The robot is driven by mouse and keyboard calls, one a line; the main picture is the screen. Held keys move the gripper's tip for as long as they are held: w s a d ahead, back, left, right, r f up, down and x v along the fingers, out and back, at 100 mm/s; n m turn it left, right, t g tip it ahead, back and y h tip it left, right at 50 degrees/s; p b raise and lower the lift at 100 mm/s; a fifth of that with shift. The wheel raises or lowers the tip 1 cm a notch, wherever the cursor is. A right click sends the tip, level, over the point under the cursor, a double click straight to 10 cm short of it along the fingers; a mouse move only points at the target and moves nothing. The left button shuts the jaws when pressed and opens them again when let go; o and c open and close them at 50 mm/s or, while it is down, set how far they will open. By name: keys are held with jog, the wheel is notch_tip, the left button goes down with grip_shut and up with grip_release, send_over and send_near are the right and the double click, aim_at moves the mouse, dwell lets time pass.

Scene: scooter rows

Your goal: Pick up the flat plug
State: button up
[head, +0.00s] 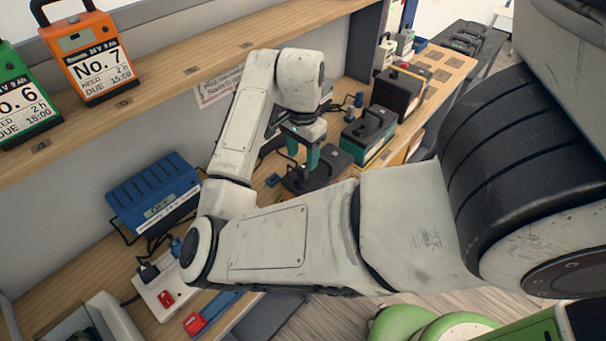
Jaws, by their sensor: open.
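My gripper (301,160) is open, with teal fingers pointing down over the bench at the middle of the head view. A dark block or cradle (334,160) lies under and beside the fingers; I cannot tell whether they touch it. I cannot tell for certain which thing is the flat plug. A black plug (148,272) and a blue plug (176,247) are at the white power strip (165,297) at lower left. Small blue connectors (350,112) are on the bench beyond the gripper. My forearm hides part of the bench.
A blue charger (153,194) stands against the back wall at left. A black and green battery (369,135) and a black one (397,95) stand right of the gripper. Above, an orange No. 7 battery (90,62) and a green No. 6 battery (22,100) stand on the shelf (190,75).

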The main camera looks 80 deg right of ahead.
aim_at(303, 166)
jog(key=shift+d+f+b, duration=0.15)
jog(key=shift+f+b, duration=0.3)
jog(key=shift+f, duration=2.55)
jog(key=shift+c, duration=0.5)
grip_shut()
